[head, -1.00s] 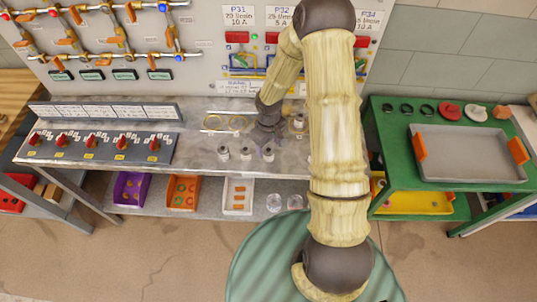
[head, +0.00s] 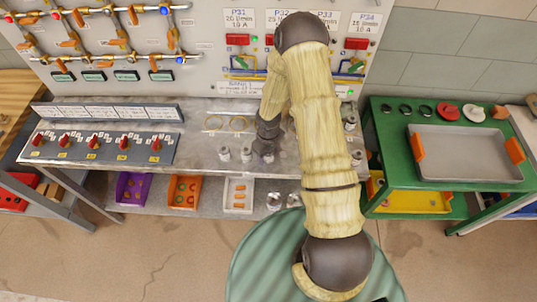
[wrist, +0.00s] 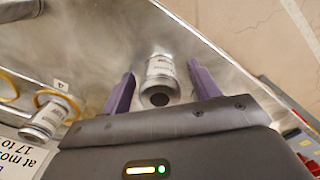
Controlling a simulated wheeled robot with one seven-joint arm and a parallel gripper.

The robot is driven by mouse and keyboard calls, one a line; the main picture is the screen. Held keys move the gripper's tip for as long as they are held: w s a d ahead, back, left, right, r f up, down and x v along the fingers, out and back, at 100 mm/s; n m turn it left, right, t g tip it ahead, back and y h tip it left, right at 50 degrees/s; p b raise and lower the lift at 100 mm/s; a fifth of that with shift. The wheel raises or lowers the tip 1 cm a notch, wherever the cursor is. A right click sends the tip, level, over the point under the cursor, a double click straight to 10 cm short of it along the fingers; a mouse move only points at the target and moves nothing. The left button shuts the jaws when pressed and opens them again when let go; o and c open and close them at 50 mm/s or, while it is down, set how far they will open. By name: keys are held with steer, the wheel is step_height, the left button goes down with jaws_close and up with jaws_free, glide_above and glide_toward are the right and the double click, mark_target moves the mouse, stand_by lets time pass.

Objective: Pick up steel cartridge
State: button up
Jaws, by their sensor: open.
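In the wrist view a steel cartridge (wrist: 162,80), a silvery cylinder with a dark round end, shows between the two purple fingers of my gripper (wrist: 161,88). The fingers are apart, with a gap on each side of it. In the head view my gripper (head: 264,156) is low over the metal bench. Two steel cartridges stand to its left, the farther one (head: 224,153) and the nearer one (head: 246,154). My gripper and arm hide the spot under them. Another cartridge (wrist: 48,118) is by a yellow ring in the wrist view.
The grey switch panel (head: 97,143) with red knobs lies on the left of the bench. The upright board (head: 205,50) with pipes and valves rises behind. A green cart (head: 395,160) with a grey tray (head: 465,155) stands at the right. Bins, including a purple one (head: 132,187), sit below.

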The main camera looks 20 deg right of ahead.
stand_by(0.5)
steer(key=c, duration=1.2)
step_height(320, 180, up, 10)
steer(key=shift+b, duration=0.85)
